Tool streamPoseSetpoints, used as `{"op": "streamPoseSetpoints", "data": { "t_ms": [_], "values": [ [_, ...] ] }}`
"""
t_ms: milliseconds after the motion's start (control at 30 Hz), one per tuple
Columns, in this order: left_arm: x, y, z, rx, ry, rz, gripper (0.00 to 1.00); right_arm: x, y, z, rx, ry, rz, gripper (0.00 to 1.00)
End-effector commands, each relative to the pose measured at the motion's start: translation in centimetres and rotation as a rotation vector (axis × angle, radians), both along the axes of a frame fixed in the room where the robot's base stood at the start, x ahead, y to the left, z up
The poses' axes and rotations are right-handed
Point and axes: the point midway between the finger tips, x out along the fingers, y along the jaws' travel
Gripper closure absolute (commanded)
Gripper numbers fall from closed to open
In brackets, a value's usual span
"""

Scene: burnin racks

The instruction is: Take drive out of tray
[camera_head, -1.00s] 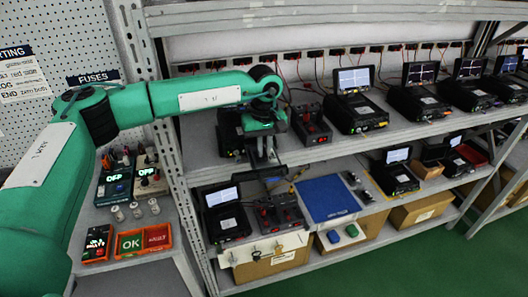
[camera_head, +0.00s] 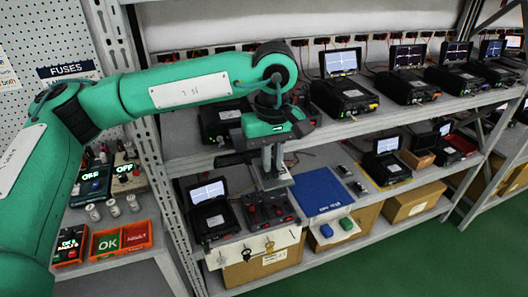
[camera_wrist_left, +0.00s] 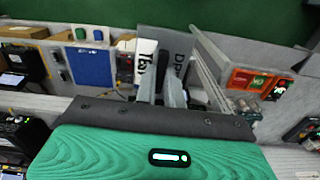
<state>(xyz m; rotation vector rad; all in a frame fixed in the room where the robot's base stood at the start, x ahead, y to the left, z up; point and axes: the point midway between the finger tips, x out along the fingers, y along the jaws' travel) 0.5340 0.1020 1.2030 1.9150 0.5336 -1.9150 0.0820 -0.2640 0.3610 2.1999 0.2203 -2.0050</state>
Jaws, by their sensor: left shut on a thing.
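My left gripper (camera_head: 268,176) hangs in front of the lower shelf, over a dark drive tray fixture (camera_head: 268,217) with red dots. Its fingers are shut on a small grey piece, seemingly the drive (camera_head: 274,181); how far it stands clear of the fixture cannot be told. In the left wrist view the fingers (camera_wrist_left: 162,92) show close together with a dark strip (camera_wrist_left: 164,65) between them. White labelled surfaces lie just beyond. The drive's lower end is hard to make out. My right gripper is not in view.
A blue mat (camera_head: 322,192) lies right of the fixture, and a small screen unit (camera_head: 209,210) stands to its left. Tags hang at the shelf's front edge. The upper shelf (camera_head: 350,132) is above. OK and fault trays (camera_head: 120,240) are at the left.

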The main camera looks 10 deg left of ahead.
Motion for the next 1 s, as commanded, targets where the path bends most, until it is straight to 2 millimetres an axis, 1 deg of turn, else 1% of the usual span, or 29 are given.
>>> {"op": "streamPoseSetpoints", "data": {
  "t_ms": [33, 200, 633, 933, 1000],
  "values": [
    [-0.5, -0.4, -0.2, 0.000, -0.001, -0.003, 1.00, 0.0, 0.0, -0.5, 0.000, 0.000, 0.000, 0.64],
    [-1.5, -1.1, 0.2, 0.000, -0.001, -0.001, 1.00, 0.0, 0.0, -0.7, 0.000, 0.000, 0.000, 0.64],
    [-1.6, -1.2, 3.4, 0.000, -0.001, 0.001, 1.00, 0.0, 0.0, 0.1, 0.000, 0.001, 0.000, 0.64],
    [-1.6, -1.1, 3.5, 0.000, 0.000, 0.000, 1.00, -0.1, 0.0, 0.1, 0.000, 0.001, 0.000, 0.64],
    [-1.6, -1.1, 3.3, -0.001, 0.001, -0.002, 1.00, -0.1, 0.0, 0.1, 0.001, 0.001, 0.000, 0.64]
  ]
}}
